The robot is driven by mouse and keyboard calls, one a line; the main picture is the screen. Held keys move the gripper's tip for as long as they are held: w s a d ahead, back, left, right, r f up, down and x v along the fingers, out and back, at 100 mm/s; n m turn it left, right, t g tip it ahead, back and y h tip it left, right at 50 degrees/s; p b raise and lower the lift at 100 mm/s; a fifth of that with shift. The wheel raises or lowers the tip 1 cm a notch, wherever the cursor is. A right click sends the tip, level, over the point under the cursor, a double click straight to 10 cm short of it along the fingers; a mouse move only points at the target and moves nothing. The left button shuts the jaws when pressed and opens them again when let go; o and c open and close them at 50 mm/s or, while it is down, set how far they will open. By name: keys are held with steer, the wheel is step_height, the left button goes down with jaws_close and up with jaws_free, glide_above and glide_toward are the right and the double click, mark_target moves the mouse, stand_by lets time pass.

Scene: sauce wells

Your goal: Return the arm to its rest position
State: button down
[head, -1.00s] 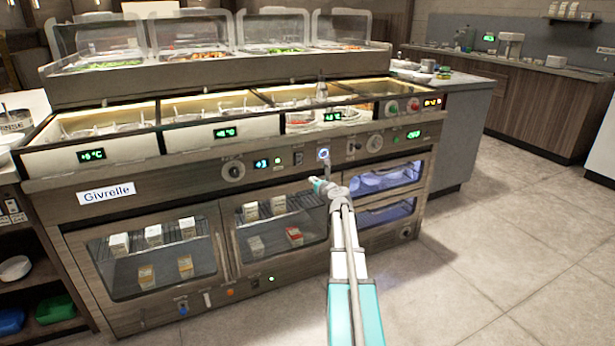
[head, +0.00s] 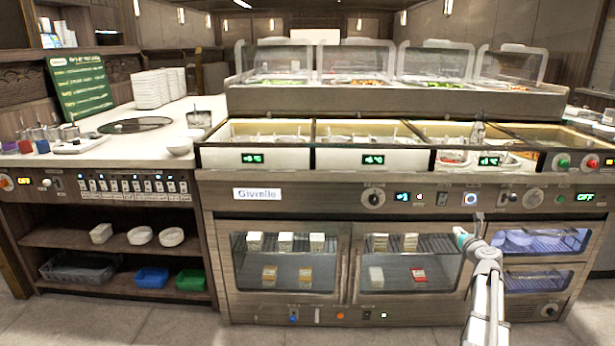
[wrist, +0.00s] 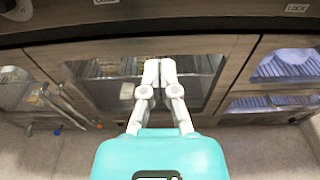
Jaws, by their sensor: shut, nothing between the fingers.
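My gripper (wrist: 160,76) is shut and empty in the wrist view, its two pale fingertips together. Behind it in that view is a glass cabinet door (wrist: 203,65) of the wood-fronted counter. In the head view my arm reaches up from the bottom right, in front of the counter's lower right part.
A knob panel (head: 373,196) runs along the counter front. Fridge doors (head: 290,290) and a blue-lit drawer unit (head: 535,242) are below. At left, a white worktop (head: 145,150) holds stacked plates (head: 158,88); bins stand on shelves beneath. Grey floor lies in front.

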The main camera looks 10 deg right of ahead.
steer(key=s+a+f+n+g+y+p, duration=0.1)
steer(key=a+f+n+g+y, duration=0.3)
steer(key=a+n, duration=0.9)
steer(key=a+f+n+g+y+p, duration=0.1)
steer(key=a+f+n+g+y, duration=0.5)
steer(key=a, duration=1.3)
steer(key=s+a+f+n+g+h+p, duration=0.25)
steer(key=s+a+n+g+h, duration=0.35)
steer(key=s+a+n, duration=1.25)
step_height(320, 180, up, 38)
steer(key=d+n+p, duration=0.1)
steer(key=d+p, duration=0.1)
steer(key=p, duration=3.5)
steer(key=shift+w+f, duration=0.15)
steer(key=shift+f, duration=0.05)
